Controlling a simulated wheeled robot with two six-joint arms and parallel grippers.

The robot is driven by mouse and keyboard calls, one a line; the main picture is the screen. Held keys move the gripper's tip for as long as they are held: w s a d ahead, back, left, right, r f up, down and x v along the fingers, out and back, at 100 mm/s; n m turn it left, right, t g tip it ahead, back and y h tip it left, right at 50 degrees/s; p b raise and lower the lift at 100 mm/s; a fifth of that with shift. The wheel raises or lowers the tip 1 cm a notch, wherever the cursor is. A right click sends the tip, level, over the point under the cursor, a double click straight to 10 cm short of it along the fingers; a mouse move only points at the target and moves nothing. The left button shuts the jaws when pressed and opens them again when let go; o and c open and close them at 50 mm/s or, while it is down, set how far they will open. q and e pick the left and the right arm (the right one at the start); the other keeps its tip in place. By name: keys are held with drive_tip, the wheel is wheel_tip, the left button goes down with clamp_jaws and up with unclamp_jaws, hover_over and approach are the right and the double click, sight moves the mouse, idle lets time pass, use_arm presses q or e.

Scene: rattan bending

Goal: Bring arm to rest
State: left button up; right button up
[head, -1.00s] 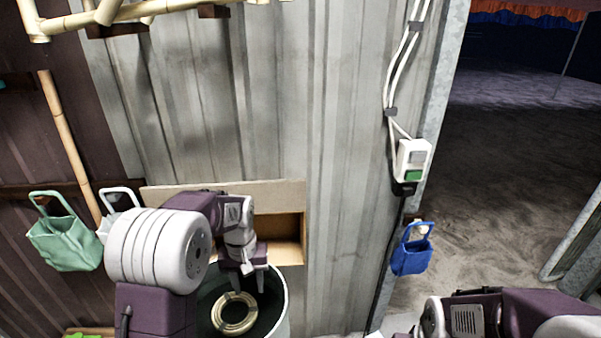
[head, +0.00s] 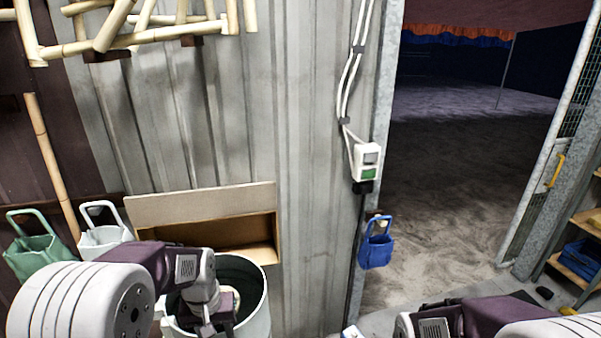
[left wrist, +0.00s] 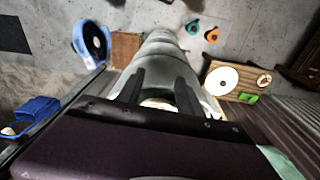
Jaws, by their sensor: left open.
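My left arm comes in from the lower left of the head view. Its gripper (head: 213,326) points down in front of the grey bin (head: 262,312) and partly hides it. In the left wrist view its two dark fingers (left wrist: 158,90) are apart with a grey cylindrical surface beyond them; I see nothing clamped.
A cardboard box (head: 200,207) is behind the bin against the corrugated wall. A blue bag (head: 377,250) hangs by the doorway below a socket box (head: 367,160). Green (head: 38,248) and white (head: 103,238) bags hang left. A shelf (head: 588,225) stands right.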

use_arm(q)
drive_tip(key=s+f+m+t, duration=0.1)
drive_tip(key=s+m+t, duration=0.1)
drive_tip(key=s, duration=0.7)
wheel_tip(320, 180, down, 17)
drive_tip(key=s+d+g+b, duration=0.1)
drive_tip(key=s+b, duration=0.1)
drive_tip(key=b, duration=1.3)
drive_tip(key=shift+s+d+r+g, duration=0.2)
drive_tip(key=shift+s+d+g, duration=0.1)
drive_tip(key=shift+s, duration=0.05)
use_arm(e)
wheel_tip(320, 180, down, 15)
drive_tip(key=shift+s, duration=0.3)
